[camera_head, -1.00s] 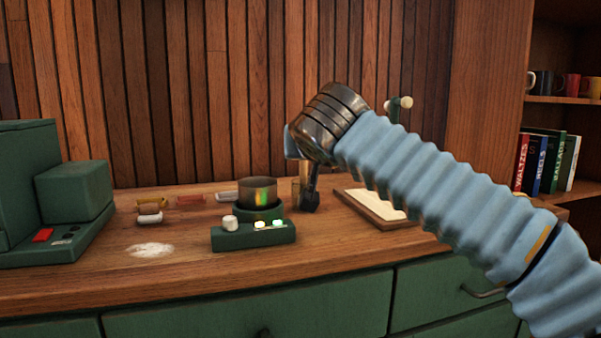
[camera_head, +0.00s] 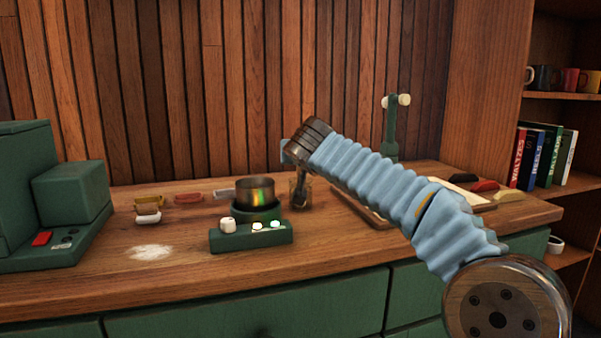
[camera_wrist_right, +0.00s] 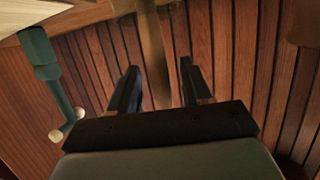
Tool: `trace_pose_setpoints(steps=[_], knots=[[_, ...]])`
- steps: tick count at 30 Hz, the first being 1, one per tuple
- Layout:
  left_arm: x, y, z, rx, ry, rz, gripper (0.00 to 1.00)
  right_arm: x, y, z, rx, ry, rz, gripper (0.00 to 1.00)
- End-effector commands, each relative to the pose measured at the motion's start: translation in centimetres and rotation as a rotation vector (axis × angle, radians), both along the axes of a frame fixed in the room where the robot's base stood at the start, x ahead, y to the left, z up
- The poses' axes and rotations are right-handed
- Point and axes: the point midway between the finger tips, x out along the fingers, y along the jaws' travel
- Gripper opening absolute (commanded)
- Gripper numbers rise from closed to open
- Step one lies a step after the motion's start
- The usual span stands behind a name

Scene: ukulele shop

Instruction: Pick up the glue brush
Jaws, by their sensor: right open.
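A tan, straight handle, likely the glue brush (camera_wrist_right: 152,45), stands between the fingers of my right gripper (camera_wrist_right: 158,67) in the right wrist view. The fingers are open, with a gap on each side of the handle. In the head view my right gripper is mostly hidden behind its own wrist, above a small amber jar (camera_head: 299,193) on the counter. The brush itself cannot be made out clearly there. My left gripper is not in view.
A metal pot (camera_head: 256,192) sits on a green heater (camera_head: 250,236) left of the jar. A board (camera_head: 370,214) lies to the right, and a green neck-shaped piece (camera_head: 391,130) rises behind. Small coloured pieces (camera_head: 188,197) and white powder (camera_head: 151,252) lie left on the counter.

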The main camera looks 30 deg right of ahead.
Motion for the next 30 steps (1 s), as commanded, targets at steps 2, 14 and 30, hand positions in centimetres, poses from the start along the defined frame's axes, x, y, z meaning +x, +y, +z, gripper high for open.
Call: trace_pose_setpoints(steps=[2,14,30], knots=[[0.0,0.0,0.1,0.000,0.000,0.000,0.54,0.3,-0.1,-0.1,0.000,-0.001,0.000,0.48],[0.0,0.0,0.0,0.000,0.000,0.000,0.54,0.2,-0.1,-0.1,0.000,-0.001,0.001,0.15],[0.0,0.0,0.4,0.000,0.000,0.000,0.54,0.2,-0.1,0.9,0.000,-0.002,0.001,0.00]])
